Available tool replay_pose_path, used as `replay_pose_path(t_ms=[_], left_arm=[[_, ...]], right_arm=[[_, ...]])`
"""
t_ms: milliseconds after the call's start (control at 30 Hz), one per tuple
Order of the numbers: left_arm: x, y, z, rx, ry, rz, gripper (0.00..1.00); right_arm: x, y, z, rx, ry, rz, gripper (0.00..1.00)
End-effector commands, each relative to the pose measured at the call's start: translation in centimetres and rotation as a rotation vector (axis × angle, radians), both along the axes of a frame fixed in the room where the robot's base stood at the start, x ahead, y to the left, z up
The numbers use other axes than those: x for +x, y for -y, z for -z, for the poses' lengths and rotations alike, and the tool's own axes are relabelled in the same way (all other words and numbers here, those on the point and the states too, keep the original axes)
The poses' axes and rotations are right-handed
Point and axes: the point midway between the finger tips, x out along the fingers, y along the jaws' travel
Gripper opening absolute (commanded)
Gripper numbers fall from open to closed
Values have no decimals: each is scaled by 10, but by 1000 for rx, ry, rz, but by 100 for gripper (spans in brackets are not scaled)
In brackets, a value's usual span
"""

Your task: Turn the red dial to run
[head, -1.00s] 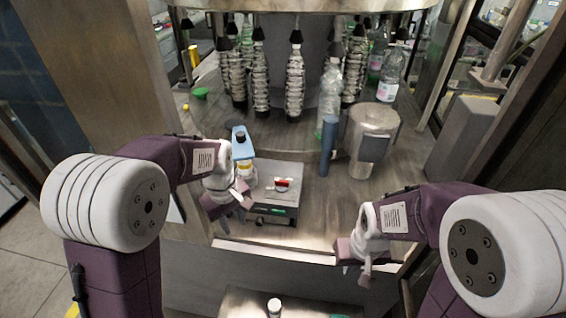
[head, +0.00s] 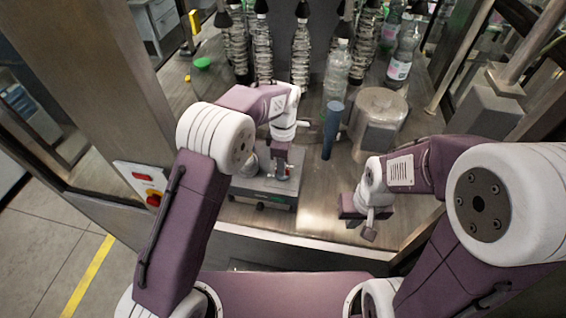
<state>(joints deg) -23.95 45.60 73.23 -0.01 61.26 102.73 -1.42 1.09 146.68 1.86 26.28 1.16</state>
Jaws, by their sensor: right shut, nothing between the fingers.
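The grey box (head: 262,189) with the red dial (head: 291,172) sits on the metal deck in front of the bottles. Only a little red of the dial shows beside my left gripper; its pointer and markings are hidden. My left gripper (head: 282,174) points down at the top of the box, right at the dial. Whether its fingers touch or enclose the dial, I cannot tell. My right gripper (head: 369,234) is shut and empty, near the deck's front edge, to the right of the box.
A dark blue post (head: 332,130) and a metal canister (head: 379,122) stand behind and right of the box. Several clear bottles (head: 336,75) stand at the back. A white panel with a red button (head: 153,198) is on the left. Bare deck lies between box and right gripper.

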Motion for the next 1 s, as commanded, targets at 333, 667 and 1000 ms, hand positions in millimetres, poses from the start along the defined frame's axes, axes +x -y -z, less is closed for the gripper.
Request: replay_pose_path(t_ms=[333,667,1000], left_arm=[[0,0,17,0,2,0,34],[0,0,16,-1,2,1,0],[1,0,15,-2,3,74,0]], right_arm=[[0,0,-6,0,0,0,0],[0,0,-6,0,0,0,0],[0,0,-8,0,0,0,0]])
